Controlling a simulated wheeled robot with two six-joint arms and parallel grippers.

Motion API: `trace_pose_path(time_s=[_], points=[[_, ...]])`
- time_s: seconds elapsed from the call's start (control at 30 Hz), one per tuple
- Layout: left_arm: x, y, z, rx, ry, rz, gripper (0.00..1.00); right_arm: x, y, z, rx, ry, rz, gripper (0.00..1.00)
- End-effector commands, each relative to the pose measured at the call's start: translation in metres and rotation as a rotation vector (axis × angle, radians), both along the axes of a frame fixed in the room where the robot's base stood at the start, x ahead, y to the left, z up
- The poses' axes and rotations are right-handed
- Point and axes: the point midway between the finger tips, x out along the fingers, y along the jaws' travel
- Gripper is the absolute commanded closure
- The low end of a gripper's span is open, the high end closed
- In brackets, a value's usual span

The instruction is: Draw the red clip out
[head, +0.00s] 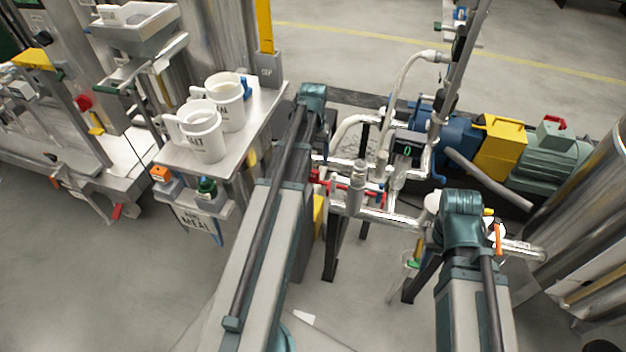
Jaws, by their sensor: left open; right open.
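A red piece (345,188) shows on the pipework in the middle of the head view, just right of my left arm. It lies along the silver pipes and part of it is hidden. I cannot tell whether it is the red clip. My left arm rises through the middle and my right arm rises at the lower right. I cannot make out the fingers of either gripper.
White jugs (203,136) stand on a metal shelf (258,125) left of my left arm. A blue, yellow and green pump (500,147) stands at the right behind the pipes. A steel tank (590,215) is at the right edge. Open floor (110,280) lies at lower left.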

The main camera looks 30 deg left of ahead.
Motion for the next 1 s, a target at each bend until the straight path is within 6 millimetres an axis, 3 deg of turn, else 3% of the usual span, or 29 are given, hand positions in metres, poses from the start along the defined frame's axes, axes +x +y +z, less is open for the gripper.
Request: trace_pose_path(time_s=[0.03, 0.5, 0.9, 1.0], points=[[0.000, 0.000, -0.015, 0.000, 0.000, 0.000, 0.18, 0.000, 0.000, -0.015, 0.000, 0.000, 0.000, 0.50], [0.000, 0.000, -0.074, 0.000, 0.000, 0.000, 0.18, 0.000, 0.000, -0.075, 0.000, 0.000, 0.000, 0.50], [0.000, 0.000, -0.078, 0.000, 0.000, 0.000, 0.18, 0.000, 0.000, -0.078, 0.000, 0.000, 0.000, 0.50], [0.000, 0.000, -0.078, 0.000, 0.000, 0.000, 0.34, 0.000, 0.000, -0.078, 0.000, 0.000, 0.000, 0.50]])
